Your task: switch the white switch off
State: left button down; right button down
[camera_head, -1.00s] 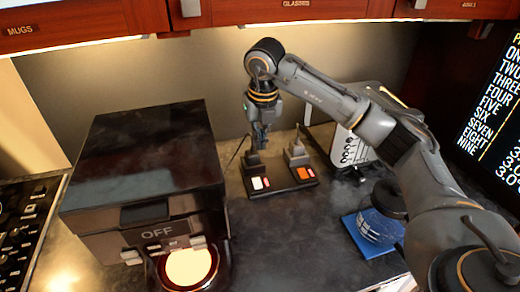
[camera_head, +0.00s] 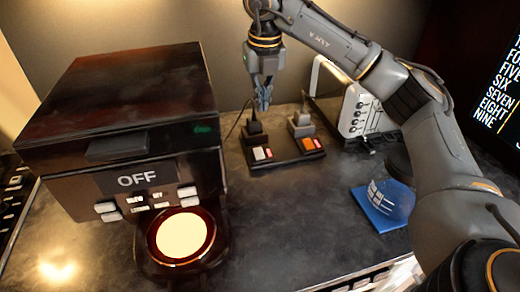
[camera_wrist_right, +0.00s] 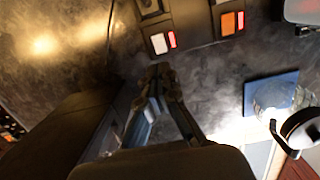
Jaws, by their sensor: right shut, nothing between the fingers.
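The white switch (camera_head: 259,154) is on a dark power strip (camera_head: 286,161) on the counter, with a small red part beside it. It also shows in the right wrist view (camera_wrist_right: 158,43). An orange switch (camera_head: 310,144) is to its right on the strip, and a plug stands behind each switch. My right gripper (camera_head: 263,106) is shut and empty, fingers pointing down. In the head view it appears above the plug behind the white switch. In the right wrist view its fingertips (camera_wrist_right: 160,70) appear close to the white switch, apart from it. Which way the switch is tilted is unclear.
A dark coffee machine (camera_head: 120,110) marked OFF stands left of the strip. A white device with knobs (camera_head: 352,108) stands behind right. A glass jug sits on a blue mat (camera_head: 375,217) at the right. The counter in front of the strip is clear.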

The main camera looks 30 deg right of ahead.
aim_at(260, 149)
dwell(0.3)
jog(key=f+p, duration=0.1)
jog(key=f, duration=0.3)
jog(key=w+f+p, duration=0.1)
jog(key=f, duration=0.4)
jog(key=f+p, duration=0.1)
jog(key=f, duration=0.3)
jog(key=shift+w+d+f, duration=0.2)
jog(key=shift+w+f, duration=0.15)
jog(key=shift+f, duration=0.1)
jog(key=shift+f, duration=0.1)
